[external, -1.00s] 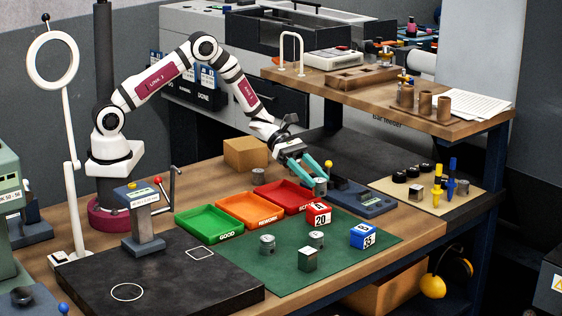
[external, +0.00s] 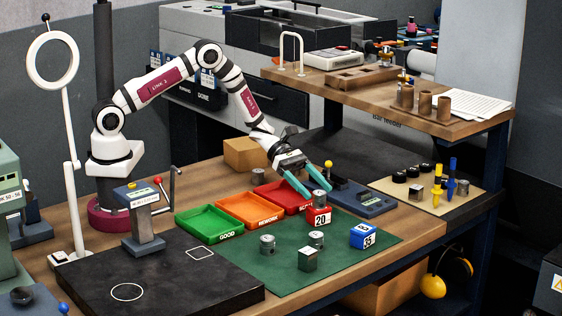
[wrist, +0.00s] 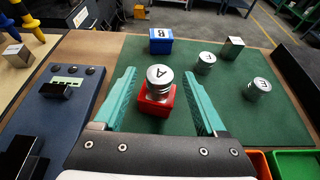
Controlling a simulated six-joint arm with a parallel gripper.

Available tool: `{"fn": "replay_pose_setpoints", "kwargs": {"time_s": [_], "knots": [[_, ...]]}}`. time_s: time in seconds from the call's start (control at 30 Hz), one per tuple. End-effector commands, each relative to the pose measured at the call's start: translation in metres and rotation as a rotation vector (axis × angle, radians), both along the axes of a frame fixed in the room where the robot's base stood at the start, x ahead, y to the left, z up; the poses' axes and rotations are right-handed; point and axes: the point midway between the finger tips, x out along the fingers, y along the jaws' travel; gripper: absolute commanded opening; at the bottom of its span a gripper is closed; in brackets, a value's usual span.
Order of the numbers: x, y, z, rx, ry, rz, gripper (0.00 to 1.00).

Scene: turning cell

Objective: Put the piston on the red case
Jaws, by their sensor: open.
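The piston, a silver metal cylinder with an "A" on its top, stands upright on the red case in the external view (external: 319,198) and the wrist view (wrist: 159,78). The red case (external: 319,217) is a small box with a white "20" label on the green mat; its front shows in the wrist view (wrist: 156,106) below the piston. My gripper (wrist: 158,74) is open, with its teal fingers on either side of the piston and a visible gap to each side. The external view shows my gripper (external: 318,193) just above the case.
A blue case (external: 362,236), two other metal cylinders (external: 267,245) (external: 316,239) and a square metal block (external: 307,260) stand on the mat. Green (external: 209,238), orange (external: 247,223) and red (external: 305,207) trays lie to the left. A blue-grey device (external: 370,203) is close on the right.

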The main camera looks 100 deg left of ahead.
Motion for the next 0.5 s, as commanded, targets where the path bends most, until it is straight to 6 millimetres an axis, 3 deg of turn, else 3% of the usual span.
{"fn": "replay_pose_setpoints", "kwargs": {"time_s": [0.3, 0.5], "knots": [[-0.051, 0.053, 0.031, 0.002, -0.002, 0.006, 0.74], [-0.075, 0.075, 0.045, 0.000, -0.001, 0.002, 0.74]]}}
